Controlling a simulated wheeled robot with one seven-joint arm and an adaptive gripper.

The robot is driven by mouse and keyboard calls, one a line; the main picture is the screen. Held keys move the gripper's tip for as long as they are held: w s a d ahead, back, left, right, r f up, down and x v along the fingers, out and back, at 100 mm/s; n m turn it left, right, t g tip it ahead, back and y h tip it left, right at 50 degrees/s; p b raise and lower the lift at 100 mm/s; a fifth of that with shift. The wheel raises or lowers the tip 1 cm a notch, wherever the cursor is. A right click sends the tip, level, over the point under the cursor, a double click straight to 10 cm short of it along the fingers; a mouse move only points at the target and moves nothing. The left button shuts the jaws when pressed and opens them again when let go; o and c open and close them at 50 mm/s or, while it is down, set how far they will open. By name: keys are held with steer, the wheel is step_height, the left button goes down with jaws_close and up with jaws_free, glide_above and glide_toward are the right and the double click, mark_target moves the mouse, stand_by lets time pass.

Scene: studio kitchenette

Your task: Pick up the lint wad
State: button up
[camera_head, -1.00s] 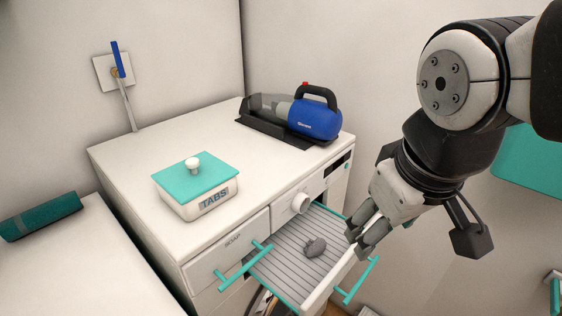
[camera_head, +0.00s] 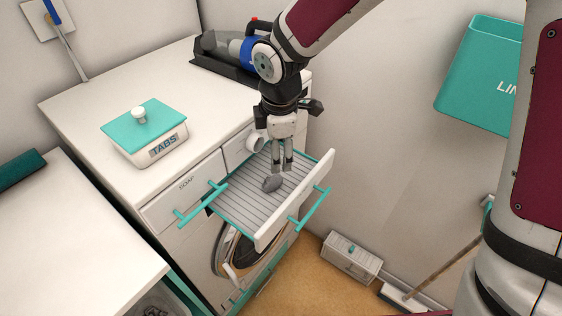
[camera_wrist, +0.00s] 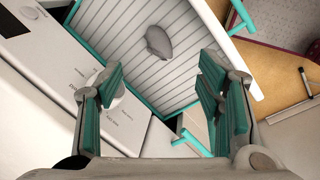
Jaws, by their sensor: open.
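The lint wad (camera_head: 271,183) is a small grey lump lying on the ribbed floor of the pulled-out drawer (camera_head: 241,208). It also shows in the wrist view (camera_wrist: 159,42), beyond the fingertips and near the top middle. My gripper (camera_head: 282,170) points down over the drawer, just behind and to the right of the wad in the head view. In the wrist view my gripper (camera_wrist: 165,85) has its teal-padded fingers wide apart with nothing between them. I cannot tell its exact height above the drawer floor.
The drawer's white front with a teal handle (camera_head: 312,208) borders the space. The soap drawer (camera_head: 183,190) and a knob (camera_head: 256,142) are close by. A TABS box (camera_head: 146,132) and a hand vacuum (camera_head: 235,52) stand on the machine top. A teal bin (camera_head: 478,75) hangs at right.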

glide_above(276, 180)
steer(key=f, duration=0.8)
steer(key=shift+s+d+f+b, duration=0.2)
steer(key=shift+s+f+b, duration=0.15)
steer(key=shift+s, duration=0.05)
steer(key=shift+w+a+f, duration=0.1)
steer(key=shift+w+f, duration=0.1)
steer(key=shift+f, duration=1.1)
steer(key=shift+w+a+f, duration=0.1)
steer(key=shift+w+f, duration=0.1)
steer(key=shift+f, duration=1.05)
steer(key=c, duration=0.8)
